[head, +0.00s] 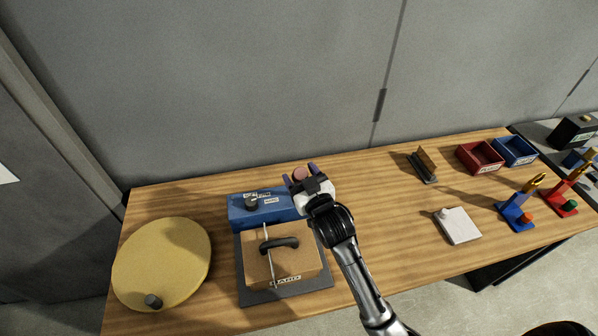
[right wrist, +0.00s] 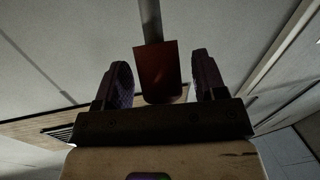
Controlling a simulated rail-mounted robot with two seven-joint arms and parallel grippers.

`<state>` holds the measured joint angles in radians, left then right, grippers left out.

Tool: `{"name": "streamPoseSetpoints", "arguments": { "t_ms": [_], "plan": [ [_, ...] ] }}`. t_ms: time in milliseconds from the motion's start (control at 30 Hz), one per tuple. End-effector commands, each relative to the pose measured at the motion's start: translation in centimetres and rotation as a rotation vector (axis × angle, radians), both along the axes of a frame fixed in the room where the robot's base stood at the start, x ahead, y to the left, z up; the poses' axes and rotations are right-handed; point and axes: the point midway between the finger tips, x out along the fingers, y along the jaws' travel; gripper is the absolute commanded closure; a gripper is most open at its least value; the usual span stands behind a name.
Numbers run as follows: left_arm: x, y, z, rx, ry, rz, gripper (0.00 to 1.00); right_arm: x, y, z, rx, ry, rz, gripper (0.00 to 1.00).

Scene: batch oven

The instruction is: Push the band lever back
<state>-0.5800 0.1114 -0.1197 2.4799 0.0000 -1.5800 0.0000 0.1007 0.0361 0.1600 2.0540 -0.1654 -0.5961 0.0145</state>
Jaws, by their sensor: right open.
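A dull red grip (head: 300,173) shows between the fingers of my right gripper (head: 299,175), at the right end of the blue box (head: 265,213). In the right wrist view it is a red-brown block (right wrist: 157,70) on a grey bar; it appears to be the band lever. My right gripper (right wrist: 162,78) is open, one purple finger on each side of the block, with gaps showing on both sides. Whether the block touches the palm cannot be told. The lever's base is hidden behind the gripper. My left gripper is not in view.
A tan block (head: 295,262) labelled HARD, with a black handle, sits on a dark plate in front of the blue box. A round yellow disc (head: 165,262) lies left. A white pad (head: 458,226), red bin (head: 481,158) and blue bin (head: 515,151) stand right. The table's middle is clear.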

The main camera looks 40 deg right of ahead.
Motion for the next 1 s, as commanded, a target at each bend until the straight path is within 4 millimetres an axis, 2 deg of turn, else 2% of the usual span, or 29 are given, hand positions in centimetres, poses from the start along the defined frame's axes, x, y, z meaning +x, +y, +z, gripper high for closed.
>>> {"name": "streamPoseSetpoints", "arguments": {
  "t_ms": [200,500,1000],
  "plan": [
    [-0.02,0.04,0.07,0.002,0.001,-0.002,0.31,0.9,-0.24,0.01,0.0,0.0,0.0,0.35],
    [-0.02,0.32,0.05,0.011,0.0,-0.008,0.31,0.96,-0.26,-0.01,0.0,0.0,0.0,0.36],
    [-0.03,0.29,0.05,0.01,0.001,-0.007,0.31,0.94,-0.25,-0.02,0.0,0.0,0.0,0.84]
  ]
}}
